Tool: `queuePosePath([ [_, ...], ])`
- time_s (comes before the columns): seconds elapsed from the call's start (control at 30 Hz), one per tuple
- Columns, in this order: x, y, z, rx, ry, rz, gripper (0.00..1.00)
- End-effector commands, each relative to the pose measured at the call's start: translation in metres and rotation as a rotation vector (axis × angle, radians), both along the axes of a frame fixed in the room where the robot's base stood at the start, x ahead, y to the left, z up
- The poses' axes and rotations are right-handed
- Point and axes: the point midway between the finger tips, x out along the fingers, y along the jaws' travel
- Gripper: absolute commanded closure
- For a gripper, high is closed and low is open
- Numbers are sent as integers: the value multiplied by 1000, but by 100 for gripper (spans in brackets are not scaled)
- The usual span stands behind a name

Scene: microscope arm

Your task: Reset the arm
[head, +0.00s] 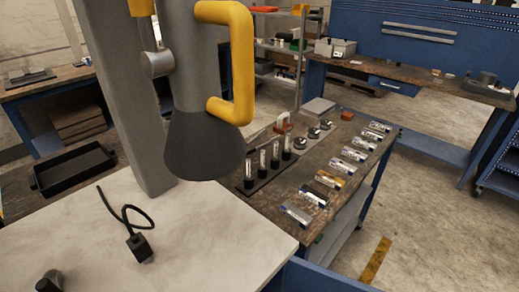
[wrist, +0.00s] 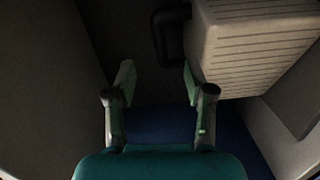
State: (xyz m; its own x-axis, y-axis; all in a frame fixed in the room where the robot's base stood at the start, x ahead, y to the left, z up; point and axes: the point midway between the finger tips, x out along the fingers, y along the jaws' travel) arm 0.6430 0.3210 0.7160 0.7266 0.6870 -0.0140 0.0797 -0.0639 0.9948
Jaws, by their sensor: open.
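In the head view a large grey cylinder with a dark flared lower end (head: 204,146) hangs close in front; it looks like the microscope arm's head. A thick yellow handle (head: 241,62) is fixed to its right side. A tall grey post (head: 121,90) stands behind it on a pale tabletop (head: 205,235). My gripper (wrist: 158,82) shows only in the wrist view. Its two fingers are spread apart with nothing held between them. A pale ribbed block (wrist: 258,45) is beyond the right finger, and a dark curved part (wrist: 168,34) is beside it. The wrist view is dim.
A black plug with a cable (head: 138,245) lies on the pale tabletop. A black tray (head: 75,169) is at left. A brown workbench (head: 270,203) behind holds several small labelled items and upright tubes. Open floor (head: 440,200) is at right.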

Motion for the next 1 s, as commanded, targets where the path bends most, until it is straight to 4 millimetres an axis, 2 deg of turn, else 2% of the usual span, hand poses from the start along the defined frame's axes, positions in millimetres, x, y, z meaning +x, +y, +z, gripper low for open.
queuePosePath([
  [0.03,-5,-24,-2,25,42,-32,46],
  [0.2,-28,-101,4,171,206,-154,46],
  [0.3,-46,-142,11,267,296,-229,46],
  [0.5,-88,-209,35,477,456,-379,46],
  [0.7,-133,-261,69,714,587,-528,46],
  [0.9,-177,-296,112,973,685,-671,46],
  [1.0,-194,-307,133,1100,718,-732,46],
])
